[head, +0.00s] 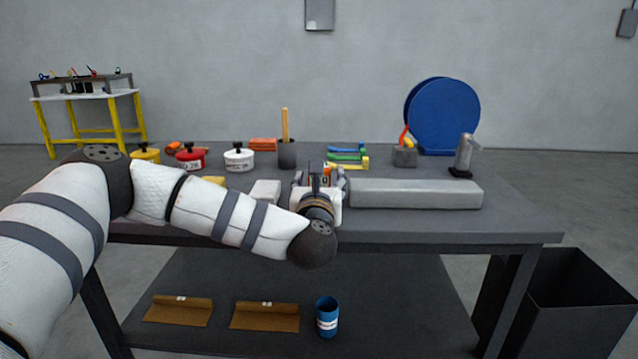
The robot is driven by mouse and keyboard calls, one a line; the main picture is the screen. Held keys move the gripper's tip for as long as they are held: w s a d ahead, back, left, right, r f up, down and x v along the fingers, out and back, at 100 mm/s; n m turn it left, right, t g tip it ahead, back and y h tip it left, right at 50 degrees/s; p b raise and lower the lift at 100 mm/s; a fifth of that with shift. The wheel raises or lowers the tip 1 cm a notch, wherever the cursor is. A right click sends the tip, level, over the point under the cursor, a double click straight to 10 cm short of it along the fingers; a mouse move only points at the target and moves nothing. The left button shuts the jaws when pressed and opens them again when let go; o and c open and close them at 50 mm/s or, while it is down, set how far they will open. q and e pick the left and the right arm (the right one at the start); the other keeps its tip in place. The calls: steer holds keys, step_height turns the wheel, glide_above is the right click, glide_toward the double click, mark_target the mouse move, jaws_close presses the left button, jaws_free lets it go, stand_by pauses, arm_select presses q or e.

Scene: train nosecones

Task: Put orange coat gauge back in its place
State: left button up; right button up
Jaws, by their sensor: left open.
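My left gripper (333,175) is open over the middle of the dark workbench (520,222), and its own wrist hides much of it. A small orange item with a dark part, perhaps the orange coat gauge (327,174), shows at the fingers. I cannot tell whether the fingers touch it. An orange block (263,144) lies further back on the bench, and another orange-red item (173,148) lies at the back left. Which of these is the gauge is too small to tell. My right gripper is not in view.
Yellow, red and white pots (239,160), a dark cup with a stick (287,155), coloured tools (348,155) and a grey holder with an orange-handled tool (405,156) stand behind. A long grey block (416,193) lies right of the gripper. The bench's front right is clear.

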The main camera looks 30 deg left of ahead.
arm_select(q)
steer(key=v, duration=1.2)
steer(key=s+d+f+m+g+h, duration=0.25)
steer(key=d+f+m+h, duration=0.55)
steer(key=d+f+m, duration=0.45)
steer(key=s+d+f+m+g+h, duration=0.2)
steer(key=s+f+m+g, duration=0.1)
steer(key=s+f+m, duration=0.5)
steer(key=s+d+f+m+g+h, duration=0.1)
steer(key=s+d+f+m+g, duration=0.2)
steer(key=s+f+m, duration=0.35)
steer(key=s+a+f+m+g, duration=0.25)
steer(key=s+f+m, duration=0.2)
steer(key=s, duration=0.45)
steer(key=s+a+f+m+g, duration=0.1)
steer(key=s+f+m+g, duration=0.35)
steer(key=s, duration=0.45)
steer(key=s+a+m+g+y, duration=0.1)
steer(key=s+a+m+g, duration=0.3)
steer(key=s, duration=0.7)
steer(key=shift+s+a+m+y, duration=0.3)
steer(key=shift+a+m+y, duration=0.1)
steer(key=shift+a+m, duration=0.6)
